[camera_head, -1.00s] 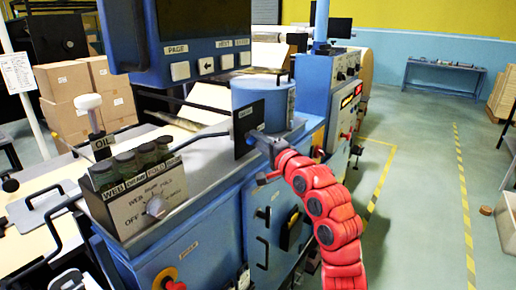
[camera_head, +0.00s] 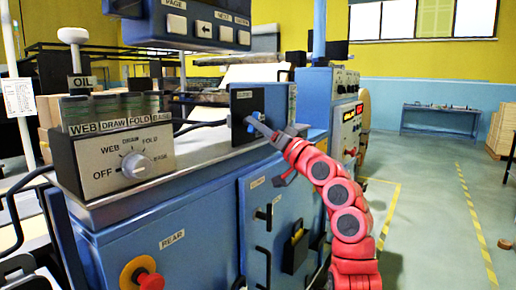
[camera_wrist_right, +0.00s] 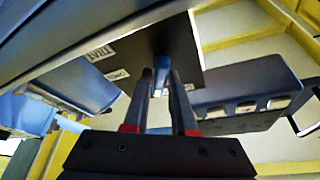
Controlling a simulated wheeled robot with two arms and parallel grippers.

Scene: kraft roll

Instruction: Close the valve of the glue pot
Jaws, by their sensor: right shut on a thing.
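The glue pot (camera_head: 280,98) is a blue vessel on top of the machine, with a dark labelled plate (camera_head: 243,102) on its front. The valve handle is a small blue piece at this plate; it shows best in the right wrist view (camera_wrist_right: 162,76). My right gripper (camera_head: 256,124) reaches the plate from the right and is shut on the valve handle. In the right wrist view its two dark fingers (camera_wrist_right: 162,98) stand on either side of the blue piece. The fingers partly hide the handle in the head view. My left gripper is not in view.
A selector box (camera_head: 124,163) with a knob stands on the machine to the left. A red stop button (camera_head: 143,276) and black handles are on the machine front. A control cabinet (camera_head: 331,95) stands behind the pot. The floor (camera_head: 427,200) on the right is mostly clear.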

